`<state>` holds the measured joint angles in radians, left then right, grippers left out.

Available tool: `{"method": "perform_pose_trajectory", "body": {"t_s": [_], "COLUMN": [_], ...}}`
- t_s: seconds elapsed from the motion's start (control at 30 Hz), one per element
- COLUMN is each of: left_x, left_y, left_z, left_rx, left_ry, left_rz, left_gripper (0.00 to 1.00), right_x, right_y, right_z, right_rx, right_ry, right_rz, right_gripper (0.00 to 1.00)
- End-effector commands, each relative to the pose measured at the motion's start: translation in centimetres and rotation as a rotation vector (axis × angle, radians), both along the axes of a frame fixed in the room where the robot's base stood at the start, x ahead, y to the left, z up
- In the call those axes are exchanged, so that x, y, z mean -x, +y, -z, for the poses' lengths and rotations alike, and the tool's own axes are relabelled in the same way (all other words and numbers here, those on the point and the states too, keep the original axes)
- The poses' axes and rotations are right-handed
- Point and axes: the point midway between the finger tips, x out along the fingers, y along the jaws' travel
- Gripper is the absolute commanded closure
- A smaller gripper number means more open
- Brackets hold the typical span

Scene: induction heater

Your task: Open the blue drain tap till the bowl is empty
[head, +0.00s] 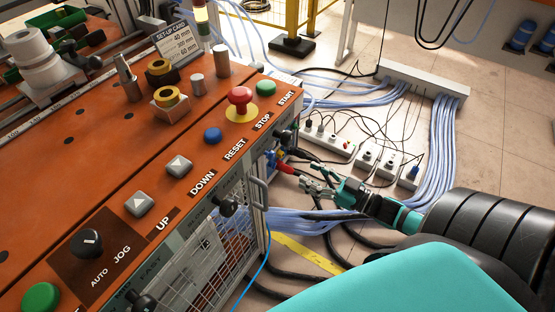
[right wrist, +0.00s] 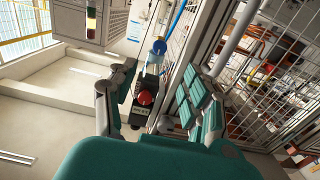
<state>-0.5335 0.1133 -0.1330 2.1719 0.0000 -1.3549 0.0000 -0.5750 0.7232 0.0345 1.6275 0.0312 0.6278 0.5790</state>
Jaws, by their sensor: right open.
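My right gripper (head: 312,182) reaches in from the right beside the end of the orange machine. Its fingers are apart and nothing is between their tips. A small blue part (head: 270,158), likely the drain tap, shows by the machine's side, left of the fingertips and apart from them. In the right wrist view, a blue part (right wrist: 158,46) sits at the end of a pale, clear-looking piece (right wrist: 153,66), perhaps the bowl. Both lie beyond the open fingers (right wrist: 150,100). Whether liquid is in the bowl is too small to tell. My left gripper is out of view.
A red knob on a black body (right wrist: 145,98) shows between the fingers in the wrist view; a red part (head: 284,168) shows in the head view. Wire mesh (head: 215,245), blue hoses (head: 310,222) and power strips (head: 330,140) are close by. The control panel (head: 170,190) is left.

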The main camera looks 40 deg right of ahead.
Motion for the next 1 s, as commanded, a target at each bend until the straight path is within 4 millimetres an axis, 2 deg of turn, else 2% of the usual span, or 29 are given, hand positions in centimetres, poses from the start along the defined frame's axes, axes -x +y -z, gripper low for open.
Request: {"method": "perform_pose_trajectory", "body": {"t_s": [0.03,0.3,0.5,0.7,0.97,1.0], "left_x": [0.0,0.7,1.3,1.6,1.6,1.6], "left_y": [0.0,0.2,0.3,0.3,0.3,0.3], "left_z": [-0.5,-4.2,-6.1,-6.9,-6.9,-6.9], "left_rx": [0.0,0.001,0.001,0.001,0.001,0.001], "left_ry": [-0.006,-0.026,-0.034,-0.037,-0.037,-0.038], "left_rz": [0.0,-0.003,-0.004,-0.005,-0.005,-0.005], "left_gripper": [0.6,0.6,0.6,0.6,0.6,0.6], "right_x": [-1.2,-6.6,-9.4,-10.5,-10.6,-10.6], "right_y": [0.4,2.6,3.8,4.3,4.3,4.3], "right_z": [0.1,0.1,0.1,0.2,0.1,0.1], "right_rx": [0.0,0.001,0.001,0.001,0.001,0.001], "right_ry": [-0.006,-0.004,-0.001,0.002,0.002,0.002], "right_rz": [-0.001,0.001,0.002,0.002,0.002,0.002], "right_gripper": [0.5,0.5,0.5,0.5,0.5,0.54]}}
